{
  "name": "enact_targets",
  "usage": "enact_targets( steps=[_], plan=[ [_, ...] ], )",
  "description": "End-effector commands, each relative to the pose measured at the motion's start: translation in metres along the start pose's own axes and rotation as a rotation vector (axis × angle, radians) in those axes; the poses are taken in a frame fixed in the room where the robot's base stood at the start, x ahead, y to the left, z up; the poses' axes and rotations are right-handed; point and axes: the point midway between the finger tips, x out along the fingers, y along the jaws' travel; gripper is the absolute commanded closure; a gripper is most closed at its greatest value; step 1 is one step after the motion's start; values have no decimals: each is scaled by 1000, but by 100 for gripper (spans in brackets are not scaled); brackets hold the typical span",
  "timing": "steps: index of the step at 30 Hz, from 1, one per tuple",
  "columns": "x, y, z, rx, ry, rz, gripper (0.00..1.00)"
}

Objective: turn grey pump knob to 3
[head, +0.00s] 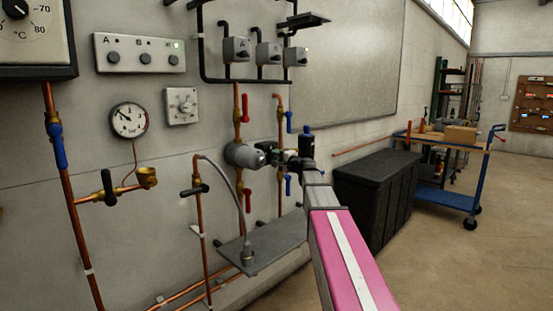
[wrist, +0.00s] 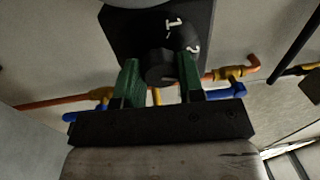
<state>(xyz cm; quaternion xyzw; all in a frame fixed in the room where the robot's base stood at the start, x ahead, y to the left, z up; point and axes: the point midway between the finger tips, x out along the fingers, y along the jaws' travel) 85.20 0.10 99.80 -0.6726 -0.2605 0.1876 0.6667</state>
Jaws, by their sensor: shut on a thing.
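The grey pump (head: 242,155) sits on the copper pipe on the wall in the head view. In the wrist view its dark square face (wrist: 125,30) shows a white 1 and a white 2 at the upper right; no 3 can be made out. The dark grey knob (wrist: 160,66) stands out from this face, between the green fingertips of my gripper (wrist: 160,82). My gripper (head: 277,157) is shut on the knob, one finger on each side. The knob's pointer cannot be made out, so its setting is unclear.
Red-handled valves (head: 245,108) are above and below the pump. Blue-handled valves (head: 288,122) are on the pipe to the right. A grey shelf (head: 265,243) juts out below. A black chest (head: 375,195) stands to the right, with open floor in front.

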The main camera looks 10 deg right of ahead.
Motion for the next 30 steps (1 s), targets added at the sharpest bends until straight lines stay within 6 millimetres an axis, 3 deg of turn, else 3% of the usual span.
enact_targets(
  steps=[18,30],
  plan=[
    [-1,1,1,540,54,-9,88],
    [-1,1,2,709,70,-10,88]
  ],
)
